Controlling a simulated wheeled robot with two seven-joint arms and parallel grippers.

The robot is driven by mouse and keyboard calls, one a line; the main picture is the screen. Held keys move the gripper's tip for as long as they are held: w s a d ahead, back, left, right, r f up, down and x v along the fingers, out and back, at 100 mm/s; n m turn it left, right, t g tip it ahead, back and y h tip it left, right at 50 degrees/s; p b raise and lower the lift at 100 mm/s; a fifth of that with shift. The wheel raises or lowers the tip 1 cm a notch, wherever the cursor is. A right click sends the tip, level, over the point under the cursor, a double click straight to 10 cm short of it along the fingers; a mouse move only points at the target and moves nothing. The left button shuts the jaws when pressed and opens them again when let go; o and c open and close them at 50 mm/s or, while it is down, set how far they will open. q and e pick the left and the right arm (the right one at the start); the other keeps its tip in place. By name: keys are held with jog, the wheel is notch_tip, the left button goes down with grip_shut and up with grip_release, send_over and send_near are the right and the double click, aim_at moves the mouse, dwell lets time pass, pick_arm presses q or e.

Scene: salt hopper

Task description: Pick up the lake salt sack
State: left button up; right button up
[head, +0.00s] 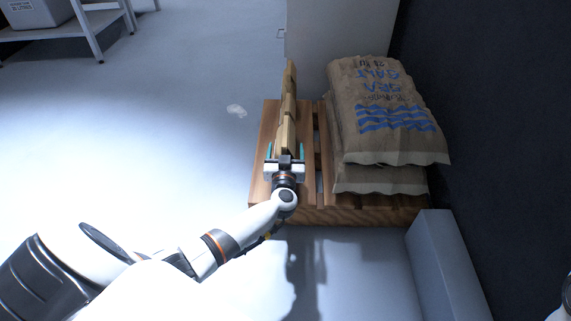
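My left gripper (286,151) is over the left part of the pallet. Its two teal-tipped fingers are apart, one on each side of a narrow tan upright thing (289,104). Small gaps seem to show between the fingers and it; I cannot tell contact for sure. This thing has a stepped outline and no readable label, so I cannot tell if it is the lake salt sack. No sack with a readable lake salt label shows. Brown sacks (385,105) are stacked on the right of the pallet; the top one bears upside-down blue sea salt print and waves. My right gripper is out of view.
The wooden pallet (350,215) stands by a dark wall (490,110) on the right. A pale cabinet (340,35) is behind it. A grey block (440,260) lies at the front right. A shelf with a grey bin (36,12) is far left.

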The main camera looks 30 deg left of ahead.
pick_arm(q)
grip_shut()
jog(key=shift+w+r, duration=0.1)
jog(key=shift+r, duration=0.2)
